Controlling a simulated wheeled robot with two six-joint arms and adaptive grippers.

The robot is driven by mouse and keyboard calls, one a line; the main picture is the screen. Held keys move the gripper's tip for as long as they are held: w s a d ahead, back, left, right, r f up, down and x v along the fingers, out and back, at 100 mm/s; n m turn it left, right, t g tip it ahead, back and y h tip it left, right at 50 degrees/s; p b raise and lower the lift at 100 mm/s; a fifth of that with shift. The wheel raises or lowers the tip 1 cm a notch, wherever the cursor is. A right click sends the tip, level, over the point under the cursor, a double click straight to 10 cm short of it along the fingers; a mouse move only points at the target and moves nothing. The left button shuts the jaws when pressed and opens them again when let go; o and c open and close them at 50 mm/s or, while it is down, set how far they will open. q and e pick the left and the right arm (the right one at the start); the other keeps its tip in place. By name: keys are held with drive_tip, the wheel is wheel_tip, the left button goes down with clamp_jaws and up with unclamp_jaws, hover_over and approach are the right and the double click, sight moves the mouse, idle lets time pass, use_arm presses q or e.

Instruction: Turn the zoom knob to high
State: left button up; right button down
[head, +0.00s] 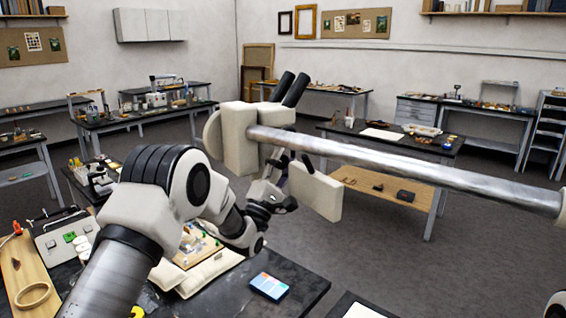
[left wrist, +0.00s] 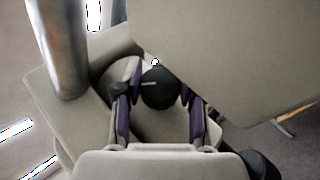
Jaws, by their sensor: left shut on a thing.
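The microscope head (head: 238,135) hangs on a thick metal boom (head: 400,170), with two black eyepieces (head: 290,88) on top. My left gripper (head: 277,172) reaches up beside the head from below. In the left wrist view the black zoom knob (left wrist: 158,88), with a pale line on its face, lies between the two fingertips of the left gripper (left wrist: 157,98), which is shut on it. The pale line runs roughly level across the knob. In the head view the knob is hidden behind the microscope and gripper. My right gripper is out of view.
A flat pale panel (head: 315,190) hangs just right of my left gripper. Below, the dark bench holds a pale cushion (head: 205,275), a phone-like device (head: 269,286) and a grey case (head: 65,235). Other workbenches stand farther back across open floor.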

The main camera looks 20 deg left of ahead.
use_arm(q)
drive_tip(key=shift+r+m+g, duration=0.1)
drive_tip(key=shift+m+g, duration=0.5)
drive_tip(key=shift+g, duration=0.3)
drive_tip(key=shift+r+m+g+h+p, duration=0.1)
drive_tip(key=shift+m+g+h+p, duration=0.25)
drive_tip(key=shift+g+p, duration=0.3)
drive_tip(key=shift+m+g+p, duration=0.55)
drive_tip(key=shift+g+p, duration=0.3)
drive_tip(key=shift+g, duration=0.2)
drive_tip(key=shift+f+m+g+p, duration=0.2)
drive_tip(key=shift+m+g+p, duration=0.1)
drive_tip(key=shift+g+p, duration=0.3)
drive_tip(key=o, duration=1)
drive_tip(key=shift+o, duration=0.8)
drive_tip(key=shift+a+f, duration=0.1)
